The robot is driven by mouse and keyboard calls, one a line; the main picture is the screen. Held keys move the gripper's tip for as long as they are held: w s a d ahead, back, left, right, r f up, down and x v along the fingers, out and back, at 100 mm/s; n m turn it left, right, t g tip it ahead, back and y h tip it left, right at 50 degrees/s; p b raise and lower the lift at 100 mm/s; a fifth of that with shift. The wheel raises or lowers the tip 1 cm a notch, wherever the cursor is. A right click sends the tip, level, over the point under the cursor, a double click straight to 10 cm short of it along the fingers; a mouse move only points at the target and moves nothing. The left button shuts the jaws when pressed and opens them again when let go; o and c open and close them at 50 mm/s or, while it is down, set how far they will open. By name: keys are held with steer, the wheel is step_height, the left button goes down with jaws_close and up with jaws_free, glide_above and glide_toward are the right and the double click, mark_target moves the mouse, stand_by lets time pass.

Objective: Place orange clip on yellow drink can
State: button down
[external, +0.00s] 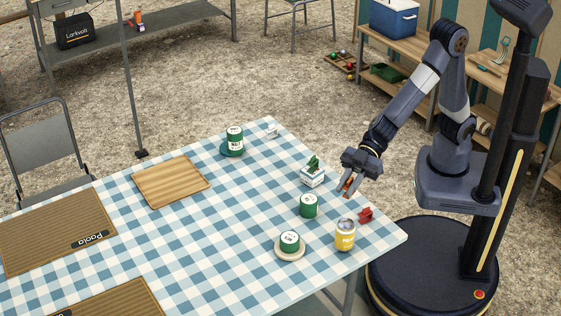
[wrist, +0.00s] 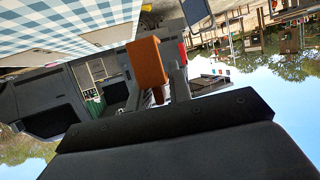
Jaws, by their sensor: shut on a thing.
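My gripper (external: 349,183) is shut on the orange clip (external: 348,187) and holds it in the air above the table's right corner. In the wrist view the orange clip (wrist: 149,62) stands out from between my fingers (wrist: 160,90). The yellow drink can (external: 345,235) stands upright on the tablecloth near the front right corner, below my gripper and apart from the clip. The can's top is silver and looks bare. I cannot make out the can in the wrist view.
On the checked table (external: 370,262) a red clip (external: 365,214) lies beside the can. A wooden board (external: 171,182) lies further left.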

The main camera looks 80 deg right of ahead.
steer(key=a, duration=0.2)
steer(key=b, duration=0.2)
glide_above(344, 225)
steer(key=shift+g, duration=0.4)
step_height(344, 225, down, 5)
steer(key=shift+a+r, duration=0.1)
steer(key=shift+f+b, duration=0.7)
steer(key=shift+f, duration=1.45)
steer(key=shift+f, duration=0.1)
steer(key=c, duration=1.3)
jaws_free()
